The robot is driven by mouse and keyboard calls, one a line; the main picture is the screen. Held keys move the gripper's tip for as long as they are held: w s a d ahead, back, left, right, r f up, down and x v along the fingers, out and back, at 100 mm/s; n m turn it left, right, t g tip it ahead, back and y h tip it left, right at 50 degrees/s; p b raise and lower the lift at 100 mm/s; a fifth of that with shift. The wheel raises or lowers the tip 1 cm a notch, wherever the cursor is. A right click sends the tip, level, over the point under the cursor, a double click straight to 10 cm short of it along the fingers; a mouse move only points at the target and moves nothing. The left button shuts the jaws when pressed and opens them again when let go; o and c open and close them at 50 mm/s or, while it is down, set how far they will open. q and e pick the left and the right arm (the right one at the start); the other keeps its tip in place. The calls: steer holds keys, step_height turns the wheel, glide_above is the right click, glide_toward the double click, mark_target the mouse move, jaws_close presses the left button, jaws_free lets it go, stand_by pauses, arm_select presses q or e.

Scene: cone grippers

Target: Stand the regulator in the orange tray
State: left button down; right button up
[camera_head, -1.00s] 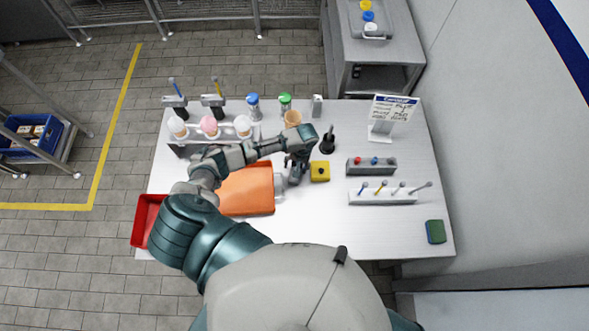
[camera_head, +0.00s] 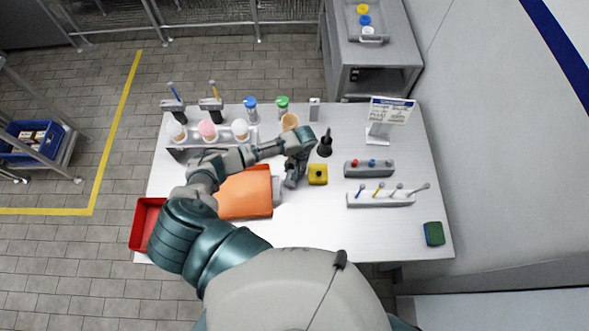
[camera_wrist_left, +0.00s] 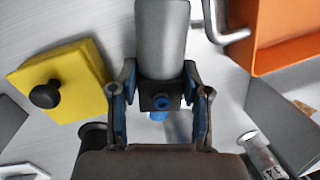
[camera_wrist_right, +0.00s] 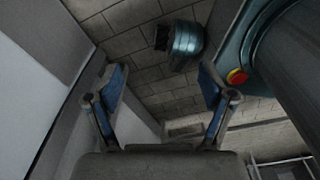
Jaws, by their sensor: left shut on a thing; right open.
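The regulator (camera_wrist_left: 162,45) looks like a grey metal cylinder with a dark block and a blue fitting at its near end. My left gripper (camera_wrist_left: 160,80) is shut on it, one blue-padded finger on each side. In the head view my left gripper (camera_head: 291,182) is low over the table, between the orange tray and a yellow block, and mostly hides the regulator. The orange tray (camera_head: 245,192) is just left of it; its corner and metal handle show at upper right in the left wrist view (camera_wrist_left: 285,30). My right gripper (camera_wrist_right: 160,78) is open and empty, away from the table.
The yellow block (camera_head: 318,175) with a black knob is close to the left gripper's right. A red bin (camera_head: 146,222) is at the table's left edge. The table's front right is mostly clear.

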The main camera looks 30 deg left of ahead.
arm_select(q)
steer(key=shift+w+d+r, duration=0.1)
steer(key=shift+r, duration=0.55)
steer(key=shift+w+d+r, duration=0.1)
steer(key=shift+r, duration=0.5)
steer(key=shift+s+d+r, duration=0.2)
steer(key=shift+s+d, duration=0.3)
steer(key=shift+s, duration=0.05)
steer(key=s+d, duration=0.3)
steer(key=s+d+r, duration=0.1)
steer(key=s+d, duration=0.5)
steer(key=s, duration=0.1)
steer(key=shift+s+r+b, duration=0.1)
steer(key=shift+r+b, duration=0.1)
steer(key=shift+b, duration=0.2)
steer(key=shift+s+d+r, duration=0.1)
steer(key=shift+s+d, duration=0.2)
steer(key=shift+s, duration=0.05)
steer(key=w+a+r+m+b, duration=0.3)
steer(key=w+a+r+b, duration=0.1)
steer(key=w+r, duration=1.1)
steer(key=shift+w+r+m+b, duration=0.15)
steer(key=shift+w+m+b, duration=0.15)
steer(key=shift+w+b, duration=0.45)
arm_select(e)
step_height(320, 180, down, 6)
steer(key=d, duration=0.1)
steer(key=shift+d+f, duration=0.15)
steer(key=shift+f, duration=0.1)
